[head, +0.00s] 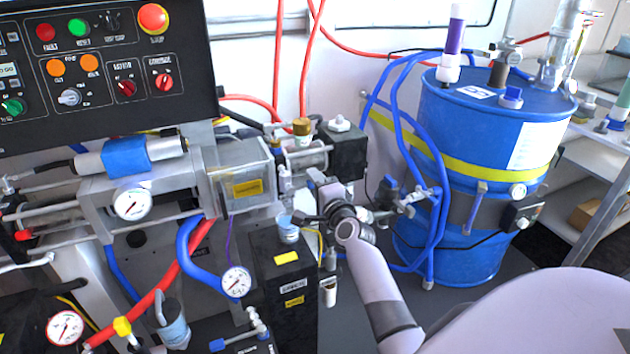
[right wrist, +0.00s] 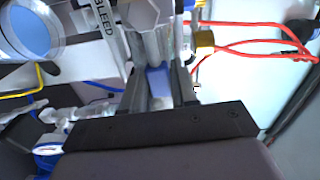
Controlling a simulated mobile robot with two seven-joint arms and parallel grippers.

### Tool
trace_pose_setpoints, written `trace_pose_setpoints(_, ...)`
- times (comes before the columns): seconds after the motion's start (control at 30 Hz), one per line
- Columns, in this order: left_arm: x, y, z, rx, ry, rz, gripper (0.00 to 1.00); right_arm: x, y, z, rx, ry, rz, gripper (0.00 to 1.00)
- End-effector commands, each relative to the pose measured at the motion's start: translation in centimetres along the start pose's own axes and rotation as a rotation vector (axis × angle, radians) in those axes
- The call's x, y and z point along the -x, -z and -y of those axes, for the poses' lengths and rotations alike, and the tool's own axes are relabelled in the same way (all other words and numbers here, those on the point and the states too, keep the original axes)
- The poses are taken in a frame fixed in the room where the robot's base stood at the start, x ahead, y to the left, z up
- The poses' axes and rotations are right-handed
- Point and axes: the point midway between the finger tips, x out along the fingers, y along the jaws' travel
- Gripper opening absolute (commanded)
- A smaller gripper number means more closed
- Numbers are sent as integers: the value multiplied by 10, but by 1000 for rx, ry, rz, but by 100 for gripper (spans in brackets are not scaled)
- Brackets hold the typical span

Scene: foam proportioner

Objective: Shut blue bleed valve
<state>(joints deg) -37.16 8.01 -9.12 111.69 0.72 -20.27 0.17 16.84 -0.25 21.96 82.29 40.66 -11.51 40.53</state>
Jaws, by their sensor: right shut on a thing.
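My right gripper (head: 318,192) is in the middle of the head view, beside the metal fittings of the pump block. The right wrist view shows its two dark fingers (right wrist: 158,88) shut on a small blue handle (right wrist: 157,80). The handle sits below a silvery metal fitting, next to a label reading BLEED (right wrist: 104,20). This blue bleed valve handle is hard to make out in the head view, where my gripper and wrist cover that spot. Its exact turn angle cannot be told. My left gripper is not in view.
A clear cup with blue inside (head: 288,230) stands on a black box (head: 283,268) just below the gripper. A blue drum (head: 460,250) with blue hoses stands to the right. A black control panel (head: 100,115) is at upper left. Red hoses (right wrist: 255,45) run close by.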

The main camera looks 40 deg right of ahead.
Motion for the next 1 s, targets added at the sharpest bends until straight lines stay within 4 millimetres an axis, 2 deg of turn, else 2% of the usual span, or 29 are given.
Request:
trace_pose_setpoints(0.23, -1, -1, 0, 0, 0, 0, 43, -1, 0, 0, -61, 6, -1, 0)
trace_pose_setpoints(0.67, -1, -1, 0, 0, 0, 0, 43, -1, 0, -1, -73, 6, -1, 0)
trace_pose_setpoints(0.7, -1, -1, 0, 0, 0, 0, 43, -1, 0, -1, -73, 6, -1, 34)
trace_pose_setpoints(0.73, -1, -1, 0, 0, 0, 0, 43, -1, 0, -1, -72, 6, 0, 44)
trace_pose_setpoints(0.77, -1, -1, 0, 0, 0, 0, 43, -1, 0, -1, -71, 6, 0, 49)
trace_pose_setpoints(1.0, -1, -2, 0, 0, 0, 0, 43, 0, 0, -3, -68, 2, 0, 49)
